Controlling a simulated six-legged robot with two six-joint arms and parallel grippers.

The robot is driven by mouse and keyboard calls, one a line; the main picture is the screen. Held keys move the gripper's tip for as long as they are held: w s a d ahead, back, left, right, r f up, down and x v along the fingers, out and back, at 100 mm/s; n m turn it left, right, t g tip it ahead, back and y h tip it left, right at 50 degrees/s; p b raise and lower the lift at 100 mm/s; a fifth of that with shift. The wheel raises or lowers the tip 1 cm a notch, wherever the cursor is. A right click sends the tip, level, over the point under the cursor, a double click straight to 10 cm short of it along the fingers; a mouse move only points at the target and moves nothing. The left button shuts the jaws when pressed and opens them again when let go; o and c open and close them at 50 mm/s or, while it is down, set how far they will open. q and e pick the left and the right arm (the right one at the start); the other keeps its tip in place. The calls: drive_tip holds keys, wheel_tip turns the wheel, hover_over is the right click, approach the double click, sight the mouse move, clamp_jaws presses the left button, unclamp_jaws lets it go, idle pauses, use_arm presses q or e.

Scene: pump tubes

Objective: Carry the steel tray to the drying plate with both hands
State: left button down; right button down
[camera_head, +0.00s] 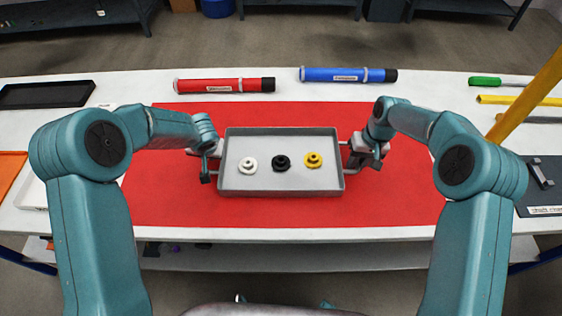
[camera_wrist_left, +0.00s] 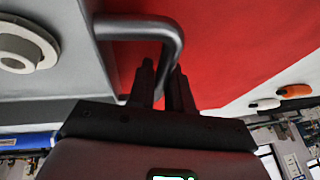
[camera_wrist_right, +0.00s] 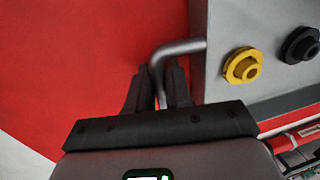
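The grey steel tray (camera_head: 281,190) is over the middle of the red mat, with a white (camera_head: 247,166), a black (camera_head: 281,163) and a yellow flanged part (camera_head: 313,160) in a row inside. I cannot tell whether its underside touches the mat. My left gripper (camera_head: 209,163) is at its left handle; in the left wrist view the fingers (camera_wrist_left: 160,85) close around the bent bar. My right gripper (camera_head: 363,156) is at the right handle, its fingers (camera_wrist_right: 159,88) around that bar in the right wrist view. A dark labelled plate (camera_head: 550,172) lies at the right edge; its label is unreadable.
A red tube (camera_head: 225,86) and a blue tube (camera_head: 347,75) lie behind the mat (camera_head: 400,205). A black shallow tray (camera_head: 45,95) is at the back left. A yellow bar (camera_head: 528,93) slants up at the right, near a green-handled tool (camera_head: 485,81).

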use_arm(q)
drive_tip(key=shift+r, duration=0.1)
